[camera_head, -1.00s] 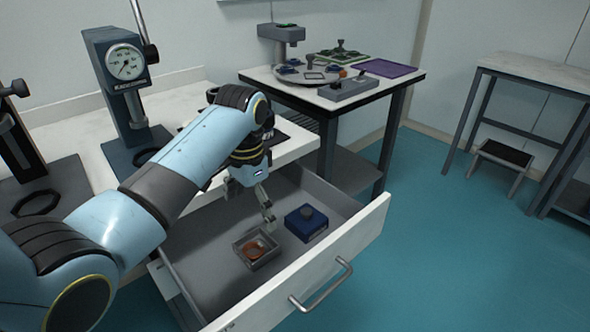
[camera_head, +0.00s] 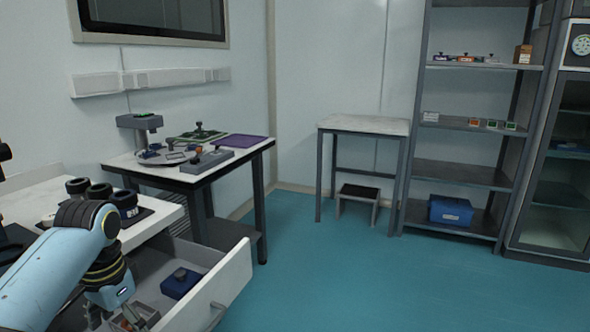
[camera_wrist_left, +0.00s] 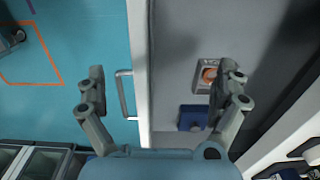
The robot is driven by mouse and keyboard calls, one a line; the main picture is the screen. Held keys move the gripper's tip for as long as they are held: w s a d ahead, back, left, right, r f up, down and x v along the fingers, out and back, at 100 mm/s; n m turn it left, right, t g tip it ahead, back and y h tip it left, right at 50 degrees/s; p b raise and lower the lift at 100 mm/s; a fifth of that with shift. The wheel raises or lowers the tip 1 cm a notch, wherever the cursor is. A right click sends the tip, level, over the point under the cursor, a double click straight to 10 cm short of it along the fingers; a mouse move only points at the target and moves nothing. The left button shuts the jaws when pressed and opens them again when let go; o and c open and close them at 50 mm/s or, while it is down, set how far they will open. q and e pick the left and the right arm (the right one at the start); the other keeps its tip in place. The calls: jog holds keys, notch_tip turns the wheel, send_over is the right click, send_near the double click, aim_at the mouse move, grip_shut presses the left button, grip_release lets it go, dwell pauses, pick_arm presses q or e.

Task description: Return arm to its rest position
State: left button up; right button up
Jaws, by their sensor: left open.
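My left arm (camera_head: 65,262) comes in from the left in the head view, and its gripper (camera_head: 127,314) points down over the open drawer (camera_head: 232,285). One finger is over the grey drawer floor, near a small tray with an orange round piece (camera_wrist_left: 208,74). The other finger is over the teal floor, outside the drawer front (camera_wrist_left: 141,60). My right gripper is not in view.
A blue box (camera_head: 180,283) lies in the drawer; the drawer handle (camera_wrist_left: 125,95) sticks out in front. A table with a purple tray (camera_head: 243,141) stands behind the drawer. A small table (camera_head: 365,125), step stool (camera_head: 357,203) and shelf (camera_head: 465,172) stand farther right. The teal floor between is clear.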

pick_arm(q)
jog(key=s+d+r+n+t, duration=0.1)
jog(key=s+r+n+t, duration=0.15)
jog(key=s, duration=0.95)
jog(key=s+d+r+n+t, duration=0.1)
jog(key=s+r, duration=0.2)
jog(key=s, duration=1)
notch_tip(320, 180, down, 28)
jog(key=s+a+f+g+b, duration=0.1)
jog(key=s+a+g+b, duration=0.1)
jog(key=s+a, duration=0.1)
jog(key=s+f+b, duration=0.1)
jog(key=s+f, duration=1.4)
jog(key=s, duration=0.2)
jog(key=shift+a+f+y, duration=0.2)
jog(key=shift+f+y, duration=0.1)
jog(key=shift+f, duration=0.05)
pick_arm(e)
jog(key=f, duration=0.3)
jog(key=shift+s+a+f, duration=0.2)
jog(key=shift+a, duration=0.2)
